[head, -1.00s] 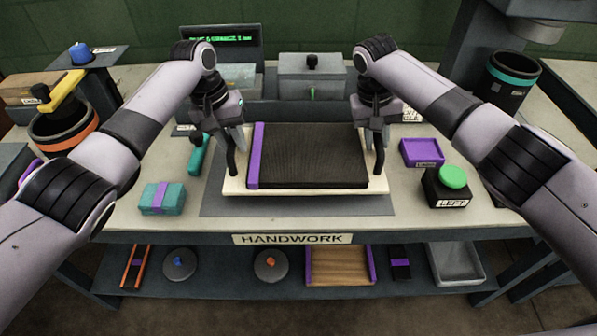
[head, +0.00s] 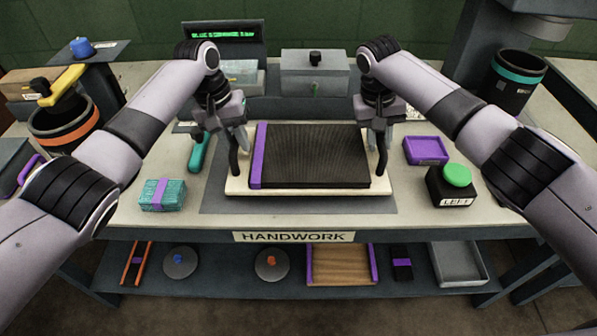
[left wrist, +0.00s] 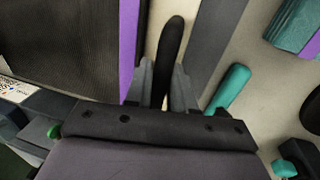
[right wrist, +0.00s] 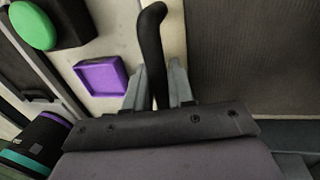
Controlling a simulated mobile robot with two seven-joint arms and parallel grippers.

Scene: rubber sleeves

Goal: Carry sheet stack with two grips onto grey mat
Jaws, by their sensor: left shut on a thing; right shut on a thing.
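The sheet stack (head: 310,156) is black and ribbed, with a purple strip (head: 259,155) along its left side. It lies flat on a cream board (head: 310,191) with an upright black handle at each end. The board is over the grey mat (head: 300,206); I cannot tell whether it touches it. My left gripper (head: 238,137) is shut on the left handle (left wrist: 169,50), and my right gripper (head: 372,138) is shut on the right handle (right wrist: 151,45). The mat's far part is hidden behind the board.
A teal bundle (head: 162,195) and teal tool (head: 199,153) lie to the left. A purple tray (head: 426,151) and a block with a green button (head: 456,175) stand to the right. A grey box (head: 314,75) and a display (head: 222,36) stand behind. A lower shelf holds several things.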

